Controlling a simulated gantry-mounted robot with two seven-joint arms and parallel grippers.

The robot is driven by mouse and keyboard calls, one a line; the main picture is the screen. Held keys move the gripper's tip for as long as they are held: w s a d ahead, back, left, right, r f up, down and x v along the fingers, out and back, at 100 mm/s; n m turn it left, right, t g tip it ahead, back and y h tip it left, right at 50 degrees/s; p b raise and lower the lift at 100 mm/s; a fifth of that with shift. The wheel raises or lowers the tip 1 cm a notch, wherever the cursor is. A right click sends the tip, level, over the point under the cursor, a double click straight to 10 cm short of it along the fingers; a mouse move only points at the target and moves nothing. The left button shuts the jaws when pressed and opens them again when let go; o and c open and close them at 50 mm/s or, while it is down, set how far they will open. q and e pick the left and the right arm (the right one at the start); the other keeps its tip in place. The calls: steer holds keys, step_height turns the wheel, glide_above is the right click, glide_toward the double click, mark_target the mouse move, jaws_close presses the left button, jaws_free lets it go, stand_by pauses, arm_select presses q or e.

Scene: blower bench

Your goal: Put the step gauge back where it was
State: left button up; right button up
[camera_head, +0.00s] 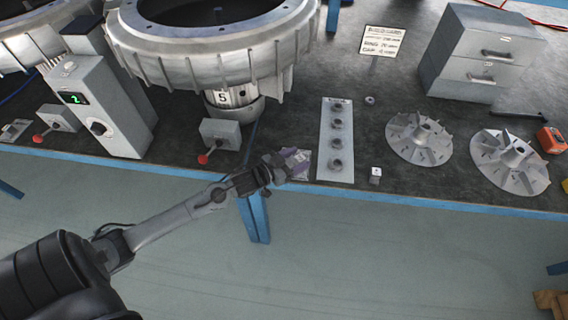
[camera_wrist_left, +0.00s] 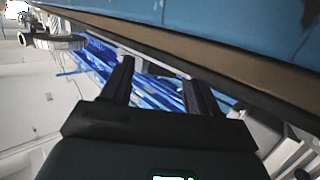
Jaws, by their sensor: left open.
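My left gripper (camera_head: 286,165) reaches in from the lower left to the front edge of the bench. In the left wrist view its two dark fingers (camera_wrist_left: 159,75) stand apart, with nothing visible gripped between them. A small greyish-purple piece (camera_head: 301,164) shows right at the fingertips, on the bench's front edge; I cannot tell whether it is the step gauge or whether the fingers touch it. No other thing can be told for sure as the step gauge. My right gripper is out of view.
A pale board with several rings (camera_head: 335,164) lies just right of the gripper, then a small white-topped block (camera_head: 376,173) and two finned impellers (camera_head: 419,139). A grey control box (camera_head: 220,134) with a red knob stands to the left. A drawer cabinet (camera_head: 476,58) stands behind.

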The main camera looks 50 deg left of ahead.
arm_select(q)
steer(key=p+v, duration=0.3)
steer(key=v, duration=0.8)
steer(key=s+d+f+g+y, duration=0.1)
steer(key=s+d+g+y, duration=0.1)
steer(key=s+d+g, duration=1)
steer(key=s+d, duration=0.2)
steer(key=s, duration=0.1)
steer(key=shift+s+d+f, duration=0.15)
steer(key=shift+s+d, duration=0.2)
steer(key=shift+d, duration=0.05)
step_height(320, 180, up, 39)
steer(key=p, duration=3.8)
steer(key=shift+p, duration=0.35)
steer(key=shift+f, duration=0.1)
